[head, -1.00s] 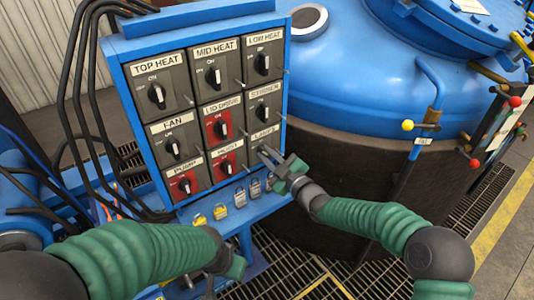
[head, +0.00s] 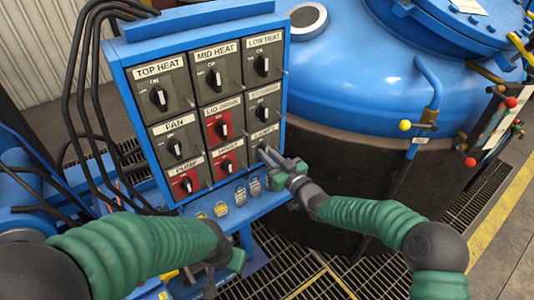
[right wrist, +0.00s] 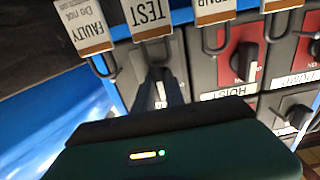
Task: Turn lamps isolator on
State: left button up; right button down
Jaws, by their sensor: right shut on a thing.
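The lamps isolator (head: 264,134) is the grey switch at the bottom right of the blue-framed panel. My right gripper (head: 267,156) is at its front, shut on the rotary handle, and hides most of it. In the right wrist view, which looks upside down, the handle (right wrist: 160,92) shows a white mark between the dark fingers. The handle's exact angle is hard to tell. My left gripper (head: 233,263) is low in front of the panel, and its fingers are not clear enough to read.
Grey and red isolators surround it, with the red hoist isolator (head: 228,164) just left. Several padlocks (head: 239,195) hang below; in the wrist view, tags such as the test tag (right wrist: 147,14) are close to the gripper. A blue furnace vessel (head: 350,80) stands right.

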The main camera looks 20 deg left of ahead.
jog(key=shift+s+f, duration=0.1)
jog(key=shift+f, duration=0.4)
jog(key=c, duration=1.7)
grip_release()
jog(key=shift+r, duration=0.15)
jog(key=shift+d+r, duration=0.1)
jog(key=shift+r, duration=0.05)
jog(key=p+v, duration=0.2)
jog(key=v, duration=1.4)
jog(key=shift+s+d, duration=0.15)
jog(key=shift+d, duration=0.2)
